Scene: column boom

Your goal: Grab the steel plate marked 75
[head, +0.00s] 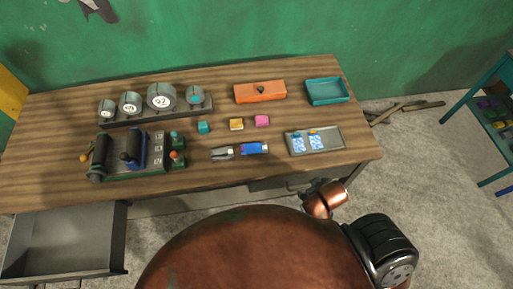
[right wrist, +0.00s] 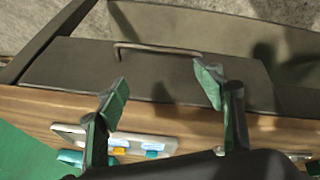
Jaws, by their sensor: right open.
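Several round grey steel plates stand upright in a row on a dark rack (head: 150,116) at the back left of the bench. From left they are a small plate (head: 107,108), a medium plate (head: 130,102), a large plate (head: 161,96) and one with a teal centre (head: 195,96). The first three have white number discs. The large one seems to read 92; I cannot surely read a 75 on any. My right gripper (right wrist: 162,92) is open and empty in the right wrist view, near a drawer front and the bench edge, away from the rack. My left gripper is not in view.
A lever fixture (head: 128,155) stands in front of the rack. A blue-handled tool (head: 252,148), small coloured blocks, an orange box (head: 259,92), a teal tray (head: 327,91) and a metal tray (head: 332,134) lie to the right. A drawer (head: 62,240) hangs open at left.

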